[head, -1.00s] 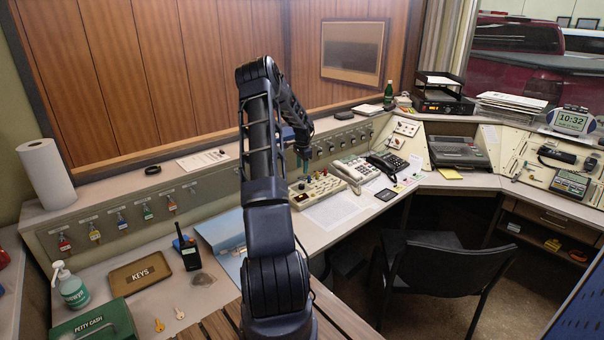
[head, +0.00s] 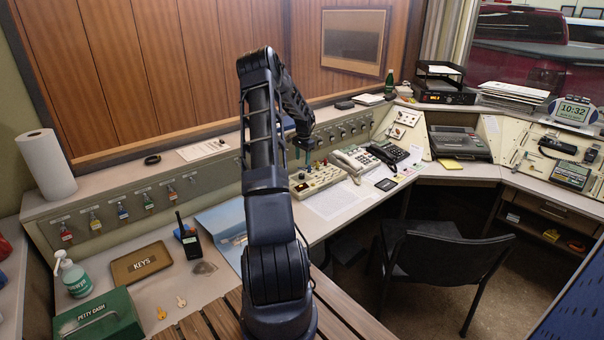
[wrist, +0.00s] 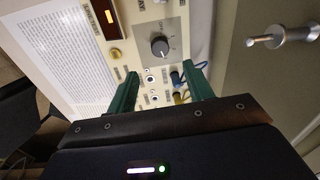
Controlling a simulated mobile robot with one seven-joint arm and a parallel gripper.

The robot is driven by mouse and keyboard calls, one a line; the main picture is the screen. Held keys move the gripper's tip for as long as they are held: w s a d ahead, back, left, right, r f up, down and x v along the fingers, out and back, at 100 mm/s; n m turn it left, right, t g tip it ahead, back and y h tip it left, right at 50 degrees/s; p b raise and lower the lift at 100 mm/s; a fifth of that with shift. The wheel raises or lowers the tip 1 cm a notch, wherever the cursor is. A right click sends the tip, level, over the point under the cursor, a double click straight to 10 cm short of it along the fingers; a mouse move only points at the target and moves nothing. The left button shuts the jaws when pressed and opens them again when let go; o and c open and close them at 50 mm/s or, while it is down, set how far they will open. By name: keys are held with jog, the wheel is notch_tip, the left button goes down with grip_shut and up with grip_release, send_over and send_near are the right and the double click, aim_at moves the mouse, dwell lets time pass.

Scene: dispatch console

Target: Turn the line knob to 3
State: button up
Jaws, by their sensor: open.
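The line knob (wrist: 159,47) is a dark round knob with a light pointer mark on a grey plate with a printed scale, in the wrist view. The scale marks are too small to read. My gripper (wrist: 159,69) is open, its two green fingers spread below the knob in the picture. Nothing is between the fingertips, and they look apart from the knob. In the head view my gripper (head: 303,150) hangs over the desk near the cream console (head: 318,180). My arm hides part of that area, and the knob cannot be made out there.
In the wrist view, a brass knob (wrist: 116,53) and a lit display (wrist: 107,16) lie left of the line knob. Blue and yellow plugs (wrist: 180,88) are near the right finger. A metal peg (wrist: 278,37) sticks out at right. Telephones (head: 354,160) stand beside the console.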

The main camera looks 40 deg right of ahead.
aim_at(302, 174)
jog(key=f, duration=0.9)
jog(key=shift+w, duration=0.2)
jog(key=shift+c, duration=0.4)
jog(key=c, duration=0.9)
jog(key=shift+n, duration=0.7)
jog(key=o, duration=1)
jog(key=r, duration=1)
jog(key=shift+s+r, duration=0.25)
jog(key=shift+r, duration=0.1)
